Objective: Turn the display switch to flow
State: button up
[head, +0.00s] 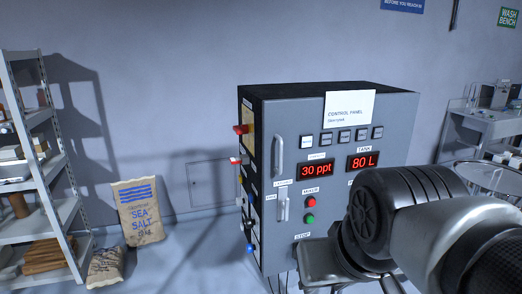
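The grey control panel cabinet (340,110) stands against the wall, facing me at an angle. I cannot pick out a display switch marked flow; my arm covers the panel's lower right. My gripper (320,264) is in front of the lower panel, near the STOP label (303,237). Its fingertips are not clear, so its opening cannot be told.
Red handles (240,129) and a blue knob (249,248) stick out from the cabinet's left side. A sea salt sack (138,211) leans on the wall by a metal shelf (62,205). A wash bench (480,122) is at the right. Floor between sack and cabinet looks clear.

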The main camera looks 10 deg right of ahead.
aim_at(239, 201)
jog(key=i+j+z, duration=0.15)
jog(key=i+z, duration=0.15)
jog(key=i, duration=0.2)
jog(key=i+j+z, duration=0.3)
jog(key=i, duration=0.15)
jog(key=k+j+z, duration=0.25)
jog(key=j, duration=0.2)
jog(key=k+j+z, duration=0.25)
jog(key=k+j, duration=0.1)
jog(key=j, duration=0.1)
